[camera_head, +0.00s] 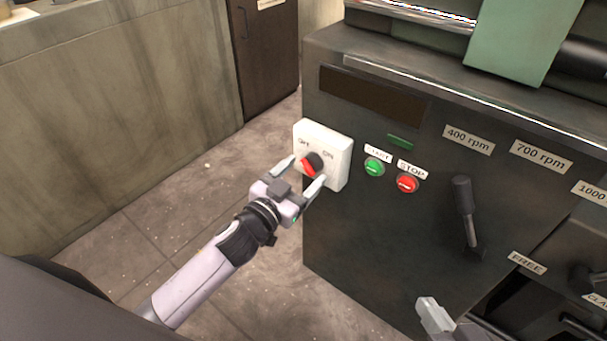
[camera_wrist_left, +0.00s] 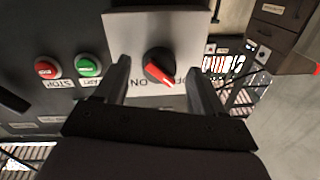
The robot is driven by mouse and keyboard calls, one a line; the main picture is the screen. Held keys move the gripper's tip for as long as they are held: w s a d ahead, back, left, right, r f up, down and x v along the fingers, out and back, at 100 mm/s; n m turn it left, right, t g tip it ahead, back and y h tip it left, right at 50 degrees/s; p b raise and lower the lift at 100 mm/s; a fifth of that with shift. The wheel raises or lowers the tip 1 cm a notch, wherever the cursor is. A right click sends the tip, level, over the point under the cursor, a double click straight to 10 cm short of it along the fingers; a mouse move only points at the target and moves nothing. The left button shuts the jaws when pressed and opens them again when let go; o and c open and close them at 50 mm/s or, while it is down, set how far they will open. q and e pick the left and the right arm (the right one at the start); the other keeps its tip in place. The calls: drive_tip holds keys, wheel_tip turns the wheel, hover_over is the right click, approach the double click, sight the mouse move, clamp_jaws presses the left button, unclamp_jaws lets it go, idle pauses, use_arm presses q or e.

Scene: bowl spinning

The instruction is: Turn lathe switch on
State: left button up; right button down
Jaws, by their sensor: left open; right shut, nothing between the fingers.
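The lathe switch (camera_head: 313,163) is a round black knob with a red pointer on a white box (camera_head: 335,148) marked OFF and ON, on the lathe's dark front. In the head view the red pointer is on the knob's lower left side. My left gripper (camera_head: 301,177) is open, with its fingers on either side of the knob. In the left wrist view the knob (camera_wrist_left: 159,66) shows between the open fingers (camera_wrist_left: 160,85); I cannot tell whether they touch it. My right gripper (camera_head: 434,315) shows at the bottom edge, shut and empty, away from the switch.
A green START button (camera_head: 374,167) and a red STOP button (camera_head: 407,184) sit right of the switch box. A black lever (camera_head: 466,215) sticks out further right, below the rpm labels. The floor (camera_head: 170,200) left of the lathe is clear.

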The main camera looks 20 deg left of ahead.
use_arm(q)
drive_tip(key=shift+w+d, duration=0.1)
drive_tip(key=shift+w, duration=0.35)
drive_tip(key=c, duration=1)
drive_tip(key=shift+c, duration=0.2)
